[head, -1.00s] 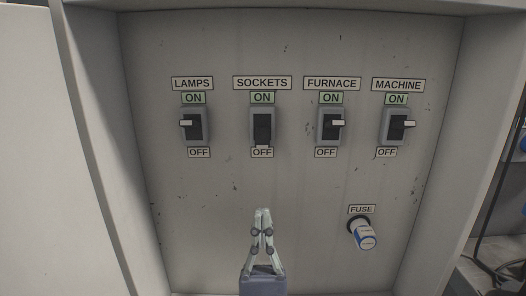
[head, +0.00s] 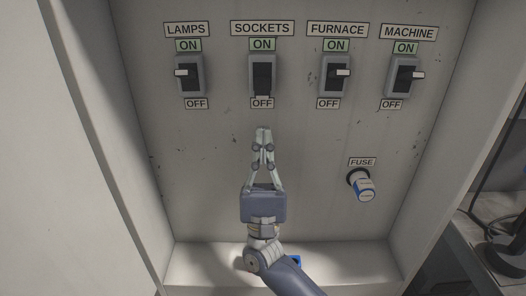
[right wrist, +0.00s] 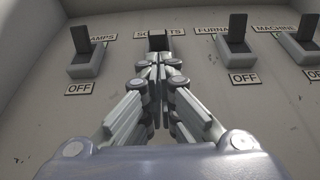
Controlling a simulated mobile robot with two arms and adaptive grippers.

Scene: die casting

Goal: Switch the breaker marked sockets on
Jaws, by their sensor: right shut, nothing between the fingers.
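The sockets breaker (head: 262,72) is a grey switch under the SOCKETS label (head: 262,28), second from left on the panel. Its lever (head: 263,96) is down, by the OFF label (head: 262,104). My right gripper (head: 264,131) is shut and empty, pointing up just below that OFF label. In the right wrist view its closed fingertips (right wrist: 155,60) overlap the lower part of the sockets breaker (right wrist: 158,42) and hide its OFF label; contact cannot be told there. My left gripper is not in view.
The lamps (head: 190,88), furnace (head: 335,88) and machine (head: 402,90) breakers flank it, their levers sticking out at mid-height. A blue-white fuse (head: 363,187) sits lower right. The cabinet has side walls and a bottom ledge (head: 345,262); a small blue item (head: 295,261) is partly hidden by my arm.

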